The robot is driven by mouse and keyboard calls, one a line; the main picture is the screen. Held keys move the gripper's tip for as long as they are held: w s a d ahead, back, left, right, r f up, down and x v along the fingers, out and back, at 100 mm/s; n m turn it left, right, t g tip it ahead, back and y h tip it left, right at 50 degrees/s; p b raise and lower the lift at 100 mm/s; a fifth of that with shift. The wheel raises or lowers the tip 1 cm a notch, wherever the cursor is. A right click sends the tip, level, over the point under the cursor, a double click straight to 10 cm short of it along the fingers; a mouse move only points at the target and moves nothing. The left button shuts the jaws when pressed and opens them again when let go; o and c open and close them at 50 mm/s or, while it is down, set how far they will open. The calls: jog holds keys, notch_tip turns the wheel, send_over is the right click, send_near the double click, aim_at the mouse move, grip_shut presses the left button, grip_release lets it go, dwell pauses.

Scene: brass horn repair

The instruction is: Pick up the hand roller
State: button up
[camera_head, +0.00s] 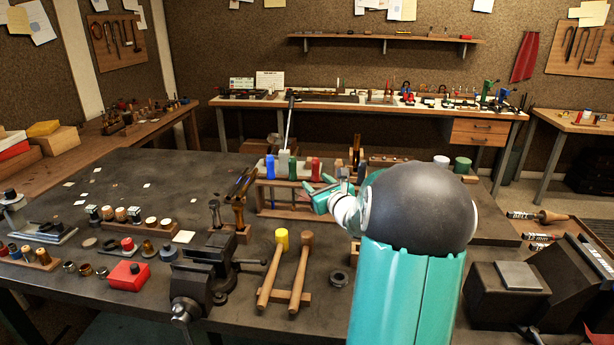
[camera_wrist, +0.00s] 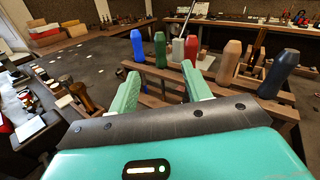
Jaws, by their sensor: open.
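A wooden rack (camera_wrist: 165,75) holds several upright handles: a blue one (camera_wrist: 138,46), a green one (camera_wrist: 160,50), a red one (camera_wrist: 191,48), a wooden one (camera_wrist: 230,58) and a dark blue one (camera_wrist: 283,72). The frames do not show clearly which tool is the hand roller. My gripper (camera_wrist: 160,84) is open and empty, its two pale green fingers apart in front of the rack. In the head view my gripper (camera_head: 318,188) is beside the rack (camera_head: 262,195), partly covering its right side.
A red block (camera_head: 128,276) and small parts lie at left. The dark bench top (camera_head: 140,175) is mostly clear at the back left.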

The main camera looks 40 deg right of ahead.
aim_at(317, 167)
jog(key=s+d+f+m+h, duration=0.1)
jog(key=s+d+m+h, duration=0.15)
jog(key=d, duration=0.25)
jog(key=shift+g, duration=0.3)
jog(key=x, duration=0.8)
jog(key=shift+w+a+f, duration=0.25)
jog(key=shift+w+f, duration=0.05)
jog(key=shift+w, duration=0.1)
jog(key=x, duration=0.5)
jog(key=shift+w+a, duration=0.1)
jog(key=shift+w, duration=0.25)
grip_shut()
